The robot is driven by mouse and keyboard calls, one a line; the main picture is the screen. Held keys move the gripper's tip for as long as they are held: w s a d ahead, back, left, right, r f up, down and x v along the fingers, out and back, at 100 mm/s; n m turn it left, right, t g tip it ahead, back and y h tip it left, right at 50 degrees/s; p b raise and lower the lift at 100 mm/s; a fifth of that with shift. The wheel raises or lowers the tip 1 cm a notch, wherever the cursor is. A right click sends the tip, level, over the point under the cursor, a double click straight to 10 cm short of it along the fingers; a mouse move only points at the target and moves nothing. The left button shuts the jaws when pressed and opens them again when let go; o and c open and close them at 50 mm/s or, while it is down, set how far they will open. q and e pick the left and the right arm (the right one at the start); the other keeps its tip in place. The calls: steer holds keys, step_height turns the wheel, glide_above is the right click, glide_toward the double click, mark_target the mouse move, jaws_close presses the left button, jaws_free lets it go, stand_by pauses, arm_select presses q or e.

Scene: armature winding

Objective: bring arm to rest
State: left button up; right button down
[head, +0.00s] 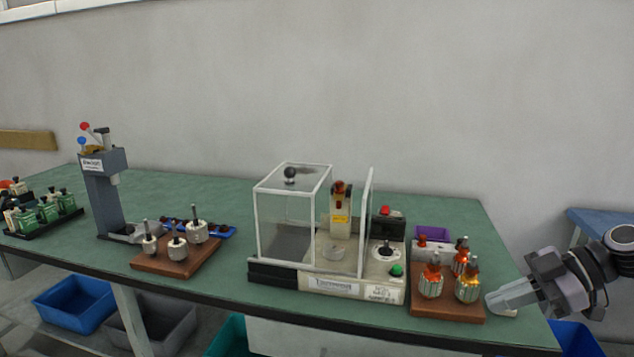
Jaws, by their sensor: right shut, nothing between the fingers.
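My right gripper (508,297) comes in from the right edge of the head view. Its fingers are shut with nothing between them, beside the right side of a brown wooden board (448,306). Several wound armatures (431,282) with orange and copper tops stand upright on that board. The gripper looks close to the board's right edge; I cannot tell whether it touches. My left gripper is not in view.
A winding machine (330,286) with a clear guard box stands mid-bench. At left are a grey press (103,195), a board with bare armatures (176,262) and a rack of green parts (45,214). The green bench (200,285) is clear along its front.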

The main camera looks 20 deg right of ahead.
steer(key=s+a+f+m+t+h+p, duration=0.2)
steer(key=a+f+m+t, duration=0.25)
steer(key=f, duration=0.35)
steer(key=s+a+f+m+t+h+p, duration=0.1)
steer(key=s+a+f+m+t+h, duration=0.15)
steer(key=a+f+t, duration=0.4)
steer(key=s+a+f+m+g+h+p, duration=0.2)
steer(key=s+a+f+m+g, duration=0.3)
steer(key=s+a+f, duration=0.3)
steer(key=shift+s+a+f+g+h, duration=0.3)
steer(key=shift+a+f+g+h, duration=0.2)
steer(key=shift+a+f, duration=0.55)
